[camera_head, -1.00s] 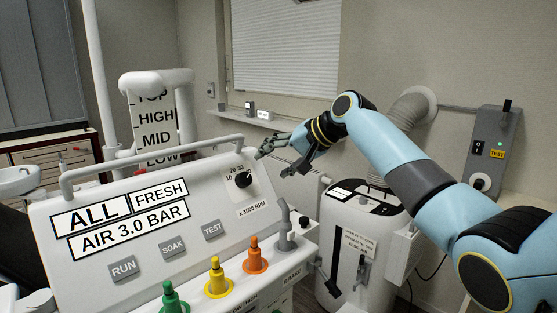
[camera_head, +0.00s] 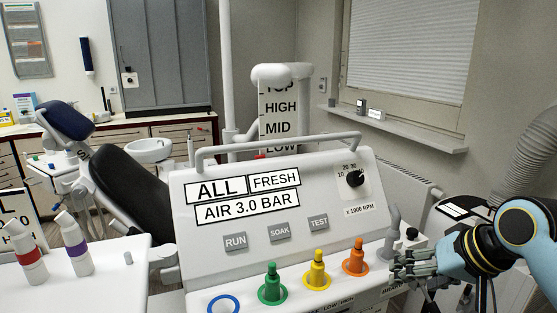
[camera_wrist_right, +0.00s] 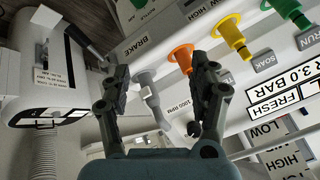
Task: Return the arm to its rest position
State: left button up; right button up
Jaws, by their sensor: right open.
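My right gripper (camera_head: 412,266) is at the lower right of the head view, on the end of my blue right arm (camera_head: 520,235). Its fingers point left, near the grey lever (camera_head: 391,232) and the orange peg (camera_head: 355,257) of the white control panel (camera_head: 225,262). In the right wrist view the two dark fingers (camera_wrist_right: 160,72) are spread apart with nothing held. The grey lever (camera_wrist_right: 147,92) shows beyond the gap between them; whether a finger touches it I cannot tell. My left gripper is not in view.
Yellow (camera_head: 317,270) and green (camera_head: 271,285) pegs stand along the panel's front ledge. A white tank (camera_wrist_right: 40,85) stands beside the panel. A dark chair (camera_head: 128,185) is behind left.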

jog(key=s+d+n+g+h, duration=0.2)
jog(key=s+n+g+h, duration=0.15)
jog(key=s, duration=2.25)
notch_tip(320, 180, down, 35)
jog(key=s+d+b, duration=0.1)
jog(key=d+b, duration=0.2)
jog(key=b, duration=0.7)
jog(key=s+f+g+b, duration=0.1)
jog(key=s+f+b, duration=0.3)
jog(key=s+f, duration=0.5)
jog(key=s+f+g+b, duration=0.1)
jog(key=s+f+b, duration=0.3)
jog(key=s+f, duration=0.6)
notch_tip(320, 180, down, 8)
jog(key=shift+s+d+r+m, duration=0.15)
jog(key=shift+s+d+m, duration=0.1)
jog(key=shift+d+m, duration=0.15)
